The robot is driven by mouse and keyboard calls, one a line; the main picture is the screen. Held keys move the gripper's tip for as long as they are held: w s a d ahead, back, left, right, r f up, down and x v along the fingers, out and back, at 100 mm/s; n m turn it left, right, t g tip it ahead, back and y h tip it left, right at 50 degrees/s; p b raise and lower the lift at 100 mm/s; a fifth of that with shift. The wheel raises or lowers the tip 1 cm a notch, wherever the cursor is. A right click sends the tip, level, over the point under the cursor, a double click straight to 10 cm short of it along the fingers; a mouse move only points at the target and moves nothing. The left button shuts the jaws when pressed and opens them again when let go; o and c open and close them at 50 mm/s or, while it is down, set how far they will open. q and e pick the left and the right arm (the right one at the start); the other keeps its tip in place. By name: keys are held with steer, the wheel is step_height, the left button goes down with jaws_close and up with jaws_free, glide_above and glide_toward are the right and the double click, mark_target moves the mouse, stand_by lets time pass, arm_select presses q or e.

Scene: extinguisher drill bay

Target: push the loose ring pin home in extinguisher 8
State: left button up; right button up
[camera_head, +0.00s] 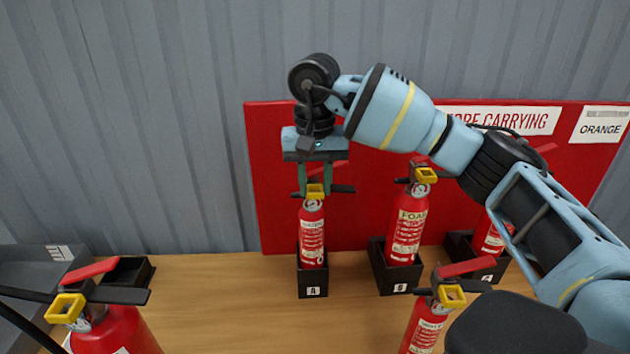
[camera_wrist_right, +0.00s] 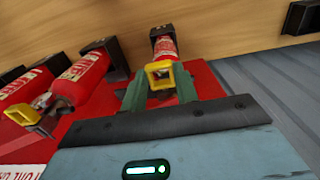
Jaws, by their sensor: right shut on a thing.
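My right gripper (camera_head: 315,190) points down over the red extinguisher (camera_head: 312,235) in the holder marked A (camera_head: 313,281). Its green fingers are shut on that extinguisher's yellow ring pin (camera_head: 315,190); the ring also shows between the fingers in the right wrist view (camera_wrist_right: 160,75). How deep the pin sits is hidden. The neighbouring red extinguisher labelled FOAM (camera_head: 406,228) stands in a holder whose tag (camera_head: 399,287) looks like 8 or B; I cannot tell which. Its yellow ring (camera_head: 426,175) is at the neck, apart from my gripper. My left gripper is not in view.
A red board (camera_head: 270,180) stands behind. A third holder (camera_head: 460,245) stands at right, partly behind my arm. Red extinguishers stand in front at left (camera_head: 115,335) and right (camera_head: 428,325). A grey tray (camera_head: 40,275) is far left. The wooden table (camera_head: 220,300) is clear between.

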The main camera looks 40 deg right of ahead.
stand_by(0.7)
steer(key=o, duration=1.2)
steer(key=shift+c, duration=0.2)
